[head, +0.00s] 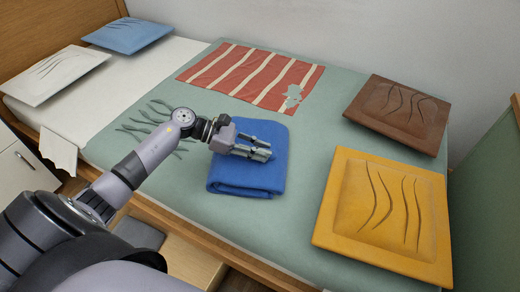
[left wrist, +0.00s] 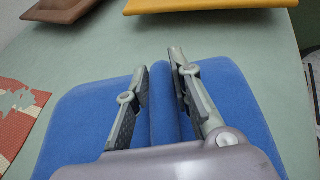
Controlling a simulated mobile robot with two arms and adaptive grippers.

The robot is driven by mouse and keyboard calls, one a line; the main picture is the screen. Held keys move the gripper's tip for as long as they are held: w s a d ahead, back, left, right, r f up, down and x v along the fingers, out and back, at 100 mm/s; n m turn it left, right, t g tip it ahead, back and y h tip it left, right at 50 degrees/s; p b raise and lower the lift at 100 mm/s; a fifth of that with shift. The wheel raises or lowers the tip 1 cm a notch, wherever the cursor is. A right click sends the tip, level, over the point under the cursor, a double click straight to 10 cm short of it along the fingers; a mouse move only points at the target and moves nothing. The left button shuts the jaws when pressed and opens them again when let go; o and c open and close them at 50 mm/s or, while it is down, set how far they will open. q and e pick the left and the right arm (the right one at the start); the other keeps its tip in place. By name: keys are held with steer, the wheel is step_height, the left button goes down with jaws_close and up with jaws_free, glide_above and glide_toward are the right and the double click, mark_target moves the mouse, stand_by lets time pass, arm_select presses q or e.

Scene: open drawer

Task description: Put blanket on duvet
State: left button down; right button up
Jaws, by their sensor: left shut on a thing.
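The blanket (head: 252,181) is blue and folded into a thick pad. It lies on the green duvet (head: 300,215) near the bed's front edge, and I cannot tell whether any of it is lifted. My left gripper (head: 266,153) is over the middle of the blanket, its fingers covering part of the top. In the left wrist view, the gripper (left wrist: 159,72) is shut on a raised fold of the blanket (left wrist: 85,115), with blue cloth spreading out on both sides. My right gripper is not in view.
A yellow cushion (head: 352,208) and a brown cushion (head: 388,108) lie on the duvet at right. A red striped cloth (head: 235,72) lies behind the blanket. White (head: 50,76) and blue (head: 125,38) pillows are at the headboard. Bare duvet lies between the blanket and yellow cushion.

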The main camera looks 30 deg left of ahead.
arm_select(q)
steer(key=shift+r, duration=0.1)
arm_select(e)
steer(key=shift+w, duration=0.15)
arm_select(q)
steer(key=c, duration=1.4)
jaws_free()
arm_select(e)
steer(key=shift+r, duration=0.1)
arm_select(q)
steer(key=v, duration=1.2)
steer(key=shift+p, duration=0.35)
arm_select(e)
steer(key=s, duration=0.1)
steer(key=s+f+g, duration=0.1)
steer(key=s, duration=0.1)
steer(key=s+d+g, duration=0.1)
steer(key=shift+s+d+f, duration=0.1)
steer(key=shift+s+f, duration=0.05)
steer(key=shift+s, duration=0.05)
